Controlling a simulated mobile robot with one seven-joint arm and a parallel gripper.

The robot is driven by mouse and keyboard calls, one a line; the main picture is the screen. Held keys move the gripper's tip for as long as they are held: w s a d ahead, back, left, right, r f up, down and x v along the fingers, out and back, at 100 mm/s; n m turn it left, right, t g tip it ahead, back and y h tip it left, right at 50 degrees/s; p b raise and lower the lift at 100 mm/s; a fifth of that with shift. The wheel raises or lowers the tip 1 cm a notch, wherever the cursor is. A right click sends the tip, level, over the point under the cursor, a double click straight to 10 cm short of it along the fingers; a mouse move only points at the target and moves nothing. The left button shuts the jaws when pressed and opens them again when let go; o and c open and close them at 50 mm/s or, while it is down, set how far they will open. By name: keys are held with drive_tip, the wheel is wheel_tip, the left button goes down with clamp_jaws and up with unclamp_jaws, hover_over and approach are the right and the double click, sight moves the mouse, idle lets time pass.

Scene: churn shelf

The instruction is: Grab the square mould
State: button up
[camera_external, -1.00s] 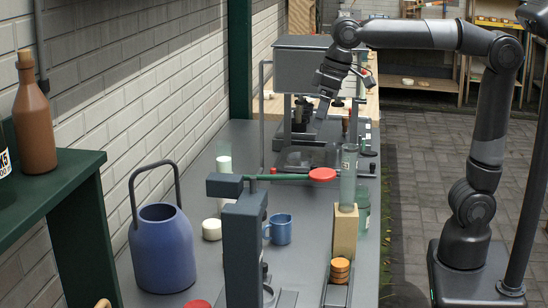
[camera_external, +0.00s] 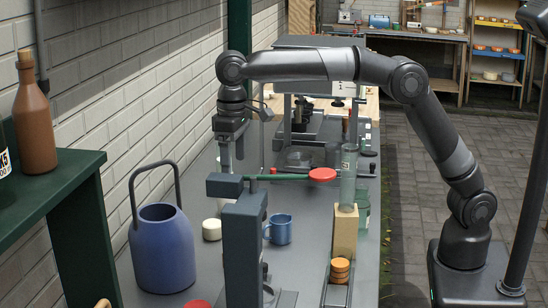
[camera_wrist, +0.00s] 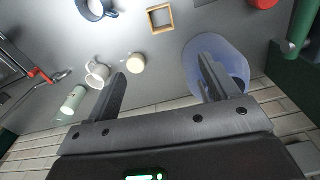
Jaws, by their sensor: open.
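The square mould (camera_wrist: 160,18) is a small, light-wood square frame lying on the grey counter, near the top middle of the wrist view. I cannot make it out in the external view. My gripper (camera_external: 233,165) points down over the counter near the brick wall, empty. In the wrist view my gripper (camera_wrist: 160,82) has its two fingers wide apart, and the mould lies beyond the fingertips, touched by neither.
The blue can (camera_external: 164,250) with a tall handle stands left of my gripper, near the right finger in the wrist view. A blue mug (camera_external: 280,229), a round cream piece (camera_external: 212,229) and a dark press with a green, red-ended lever (camera_external: 322,174) stand nearby.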

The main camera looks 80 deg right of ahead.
drive_tip(key=f, duration=2.1)
drive_tip(key=shift+w+a, duration=0.15)
drive_tip(key=shift+a, duration=0.05)
drive_tip(key=f, duration=0.5)
drive_tip(key=shift+s+f, duration=0.1)
drive_tip(key=shift+s, duration=0.15)
drive_tip(key=shift+c, duration=0.6)
drive_tip(key=c, duration=0.9)
drive_tip(key=shift+c, duration=0.2)
